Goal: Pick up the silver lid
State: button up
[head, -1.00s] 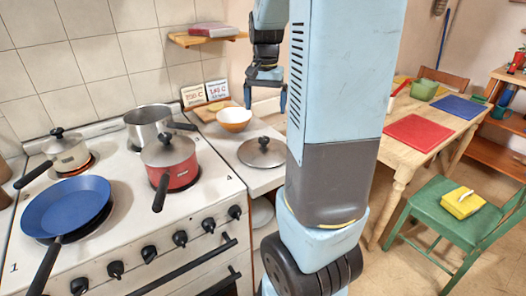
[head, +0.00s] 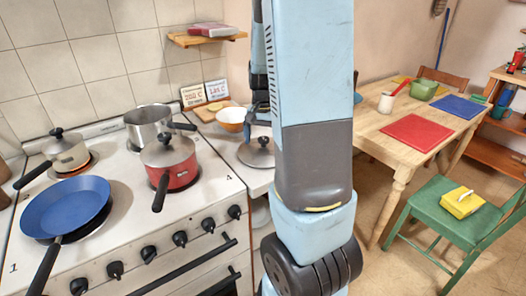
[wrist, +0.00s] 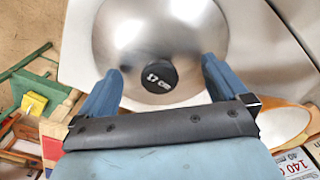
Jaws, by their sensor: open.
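The silver lid (head: 257,158) lies on the white counter right of the stove, with a dark round knob on top; my arm hides its right part in the head view. In the wrist view the lid (wrist: 185,35) fills the upper middle, and its black knob (wrist: 158,77) reads "17 cm". My gripper (wrist: 165,68) is open and empty above the lid, its blue fingers on either side of the knob. In the head view my gripper is mostly hidden behind my arm. I cannot tell its exact height above the lid.
A bowl (head: 232,117) stands close behind the lid, beside a board with cards (head: 204,95). A lidded red pot (head: 169,170), a blue pan (head: 68,205) and an open steel pot (head: 148,124) are on the stove (head: 130,215). A wooden table (head: 385,130) is at right.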

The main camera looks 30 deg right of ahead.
jog(key=shift+f, duration=0.35)
jog(key=shift+s+f, duration=0.1)
jog(key=shift+s, duration=0.05)
jog(key=c, duration=1)
jog(key=shift+o, duration=0.2)
